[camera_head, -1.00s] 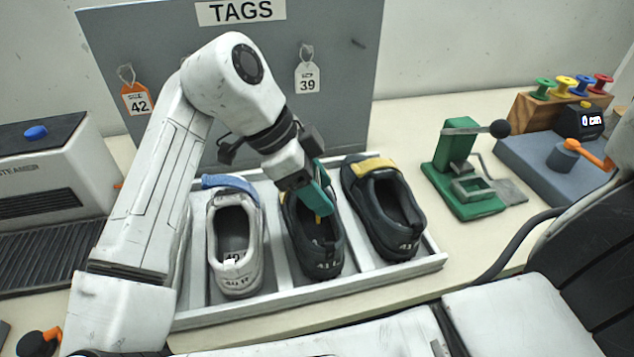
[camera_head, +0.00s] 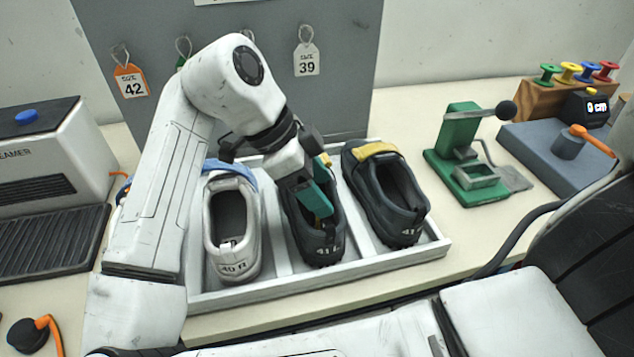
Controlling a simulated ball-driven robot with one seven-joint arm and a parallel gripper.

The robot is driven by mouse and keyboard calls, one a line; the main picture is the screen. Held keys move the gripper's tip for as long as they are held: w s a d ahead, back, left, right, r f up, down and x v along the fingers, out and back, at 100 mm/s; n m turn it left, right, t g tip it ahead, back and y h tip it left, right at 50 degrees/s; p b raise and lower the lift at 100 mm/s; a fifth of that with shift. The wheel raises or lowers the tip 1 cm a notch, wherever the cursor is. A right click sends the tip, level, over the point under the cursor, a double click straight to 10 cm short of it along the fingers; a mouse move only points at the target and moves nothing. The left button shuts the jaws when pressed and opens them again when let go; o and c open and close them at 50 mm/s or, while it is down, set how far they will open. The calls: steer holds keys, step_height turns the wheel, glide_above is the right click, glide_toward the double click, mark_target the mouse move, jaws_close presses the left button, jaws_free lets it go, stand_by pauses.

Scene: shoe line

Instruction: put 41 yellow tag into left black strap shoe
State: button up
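The left black strap shoe (camera_head: 326,246), marked 41 at the heel, stands in the middle of a white tray. A bit of its yellow strap (camera_head: 325,159) shows behind my gripper. My gripper (camera_head: 321,212) points down into the shoe's opening, its teal fingers hiding part of the inside. The other black shoe (camera_head: 393,200), with a yellow strap, stands to the right.
A light grey shoe (camera_head: 233,235) with a blue strap stands at the left of the tray (camera_head: 320,286). An orange 42 tag (camera_head: 131,80) and a white 39 tag (camera_head: 306,59) hang on the grey board. A green press (camera_head: 465,165) stands right of the tray; a steamer (camera_head: 50,160) stands left.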

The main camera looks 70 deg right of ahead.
steer(key=shift+o, duration=1.2)
steer(key=shift+r, duration=0.1)
steer(key=v, duration=1)
steer(key=shift+w+r+p, duration=0.2)
steer(key=shift+r+p, duration=0.05)
steer(key=shift+p, duration=0.15)
steer(key=shift+a, duration=0.15)
